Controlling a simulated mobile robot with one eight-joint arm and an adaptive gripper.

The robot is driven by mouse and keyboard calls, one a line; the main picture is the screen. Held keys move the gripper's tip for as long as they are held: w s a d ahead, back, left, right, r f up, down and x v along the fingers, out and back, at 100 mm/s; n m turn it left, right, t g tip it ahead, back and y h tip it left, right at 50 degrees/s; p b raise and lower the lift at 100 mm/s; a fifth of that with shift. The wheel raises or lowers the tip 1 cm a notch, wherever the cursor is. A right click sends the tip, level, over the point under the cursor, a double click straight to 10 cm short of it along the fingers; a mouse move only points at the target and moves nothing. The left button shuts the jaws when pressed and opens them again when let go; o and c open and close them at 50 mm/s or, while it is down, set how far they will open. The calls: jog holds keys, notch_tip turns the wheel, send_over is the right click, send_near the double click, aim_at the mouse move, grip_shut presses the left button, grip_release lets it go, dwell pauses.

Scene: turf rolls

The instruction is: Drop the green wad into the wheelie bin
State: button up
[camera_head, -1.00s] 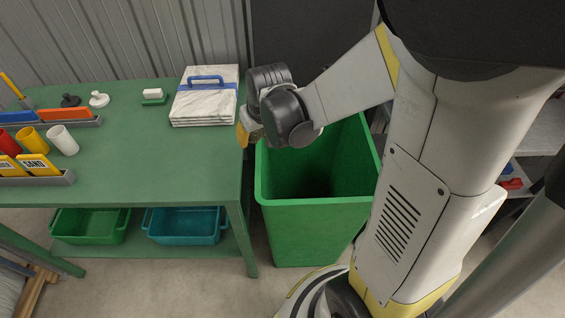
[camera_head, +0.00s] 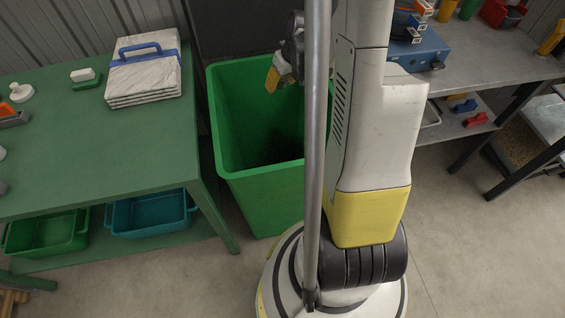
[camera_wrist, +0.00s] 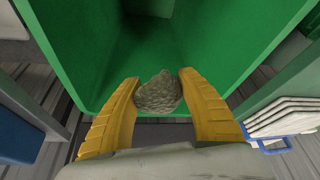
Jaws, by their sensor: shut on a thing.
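The wad (camera_wrist: 158,93) is a rough, grey-green lump. My gripper (camera_wrist: 158,82) is shut on it, with a yellow finger on each side. The green wheelie bin (camera_head: 262,200) stands open-topped between the green table and my body. In the head view my gripper (camera_head: 272,79) shows above the bin's opening, and the wad cannot be made out there. In the wrist view the bin's green walls (camera_wrist: 75,40) lie beyond the wad, whose lower edge appears near the bin's rim. My arm and a pole hide the bin's right side.
The green table (camera_head: 140,140) stands left of the bin, with a stack of white sheets with a blue handle (camera_head: 145,75) on it. Green (camera_head: 48,238) and teal (camera_head: 150,218) tubs sit beneath. A grey bench (camera_head: 475,65) is at right. The floor at front right is clear.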

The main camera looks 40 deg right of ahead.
jog(key=shift+f+b, duration=0.75)
jog(key=shift+f, duration=0.7)
jog(key=shift+r, duration=0.1)
jog(key=o, duration=1.3)
jog(key=shift+o, duration=0.2)
jog(key=v, duration=1.2)
jog(key=shift+w, duration=0.1)
